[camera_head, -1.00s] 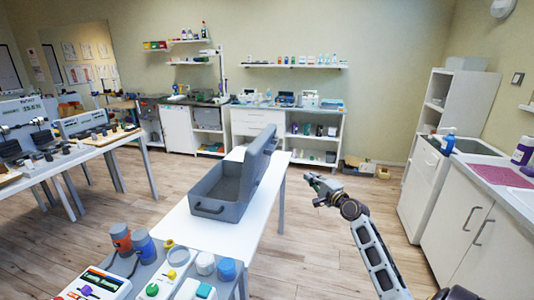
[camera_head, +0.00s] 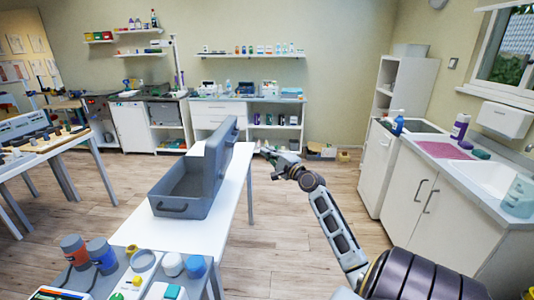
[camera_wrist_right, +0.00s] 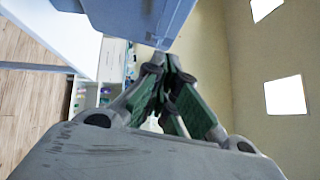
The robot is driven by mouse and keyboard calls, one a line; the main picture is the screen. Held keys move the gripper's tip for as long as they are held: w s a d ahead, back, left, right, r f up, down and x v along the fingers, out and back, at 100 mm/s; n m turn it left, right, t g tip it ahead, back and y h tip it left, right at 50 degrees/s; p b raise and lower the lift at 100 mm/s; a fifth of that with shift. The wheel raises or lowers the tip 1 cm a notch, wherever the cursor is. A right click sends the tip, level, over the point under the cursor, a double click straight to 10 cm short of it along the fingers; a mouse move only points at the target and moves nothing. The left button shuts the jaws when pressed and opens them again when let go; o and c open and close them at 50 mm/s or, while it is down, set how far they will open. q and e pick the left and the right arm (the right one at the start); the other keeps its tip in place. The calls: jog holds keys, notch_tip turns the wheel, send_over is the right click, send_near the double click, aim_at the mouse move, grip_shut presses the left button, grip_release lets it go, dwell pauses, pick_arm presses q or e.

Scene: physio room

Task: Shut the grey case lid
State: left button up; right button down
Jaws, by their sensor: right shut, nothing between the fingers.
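The grey case (camera_head: 181,208) stands open on a white table, with a handle on its front side. Its lid (camera_head: 222,158) stands raised on the right side of the case, tilted a little to the right. My right gripper (camera_head: 266,151) is to the right of the lid, with a small gap between them in the head view. In the right wrist view the fingers (camera_wrist_right: 160,68) are shut and empty, just below a blue-grey surface that looks like the lid (camera_wrist_right: 140,18). I cannot tell whether they touch. My left gripper is not in view.
The white table (camera_head: 175,236) has bare room in front of the case. A sink counter (camera_head: 470,195) is on the right. The floor between is clear.

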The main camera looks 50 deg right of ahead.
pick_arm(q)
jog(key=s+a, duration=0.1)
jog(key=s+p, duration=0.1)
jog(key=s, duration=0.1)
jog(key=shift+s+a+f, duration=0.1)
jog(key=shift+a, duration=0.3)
pick_arm(e)
jog(key=w+a+r, duration=0.1)
jog(key=w, duration=1)
jog(key=shift+w+a+r, duration=0.2)
jog(key=shift+w+r, duration=0.1)
jog(key=shift+r, duration=0.05)
pick_arm(q)
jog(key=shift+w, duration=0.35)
jog(key=shift+p, duration=0.3)
